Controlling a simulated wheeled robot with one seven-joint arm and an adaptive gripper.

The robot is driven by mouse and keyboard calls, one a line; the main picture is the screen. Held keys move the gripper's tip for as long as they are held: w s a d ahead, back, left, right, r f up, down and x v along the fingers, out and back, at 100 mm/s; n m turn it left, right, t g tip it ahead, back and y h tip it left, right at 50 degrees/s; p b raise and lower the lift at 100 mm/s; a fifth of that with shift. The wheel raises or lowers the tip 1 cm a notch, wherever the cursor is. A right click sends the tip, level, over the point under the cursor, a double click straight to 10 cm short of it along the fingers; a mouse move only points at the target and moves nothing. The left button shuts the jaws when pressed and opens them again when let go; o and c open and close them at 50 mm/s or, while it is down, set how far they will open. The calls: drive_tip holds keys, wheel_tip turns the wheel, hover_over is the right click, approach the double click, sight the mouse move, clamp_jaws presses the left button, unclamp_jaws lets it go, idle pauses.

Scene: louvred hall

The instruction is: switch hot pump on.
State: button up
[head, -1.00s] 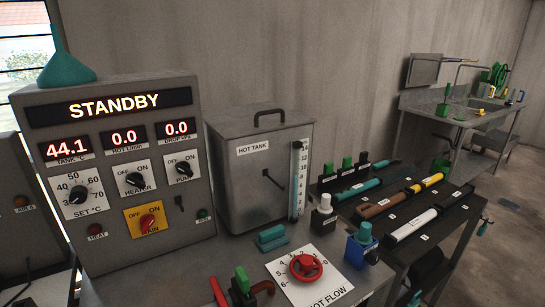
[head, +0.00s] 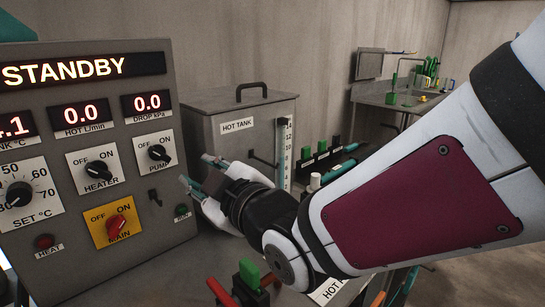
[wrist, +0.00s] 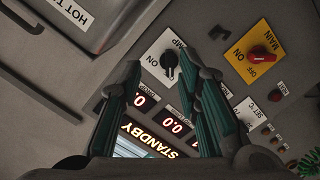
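The pump switch (head: 158,152) is a black rotary knob on a white OFF/ON plate, at the upper right of the grey control panel (head: 150,230). Its exact setting is hard to tell. The panel display (head: 70,70) reads STANDBY, and the hot flow readout (head: 83,116) shows 0.0. My gripper (head: 195,169) is open and empty, to the right of the pump switch and in front of the hot tank. In the wrist view my gripper (wrist: 162,68) has its two teal-padded fingers apart. The pump switch (wrist: 170,62) appears between the fingertips, with no visible contact.
The heater knob (head: 103,168) and the red main switch (head: 117,225) on its yellow plate are left of the pump switch. A small black lever (head: 155,197) sits below it. The hot tank (head: 215,130) stands close to the panel's right. A green-handled valve (head: 249,273) stands in front.

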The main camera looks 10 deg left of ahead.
sight(162, 156)
drive_tip(key=w+a, duration=0.1)
drive_tip(key=a, duration=0.2)
drive_tip(key=w+a+y, duration=0.1)
drive_tip(key=w+a, duration=0.1)
drive_tip(key=a, duration=0.1)
drive_tip(key=w+a+n+y+p, duration=0.1)
drive_tip(key=a, duration=0.2)
drive_tip(key=shift+w+a+r, duration=0.15)
drive_tip(key=shift+w+a, duration=0.1)
drive_tip(key=shift+a, duration=0.05)
drive_tip(key=shift+w+a+b, duration=0.4)
drive_tip(key=shift+b, duration=0.1)
clamp_jaws()
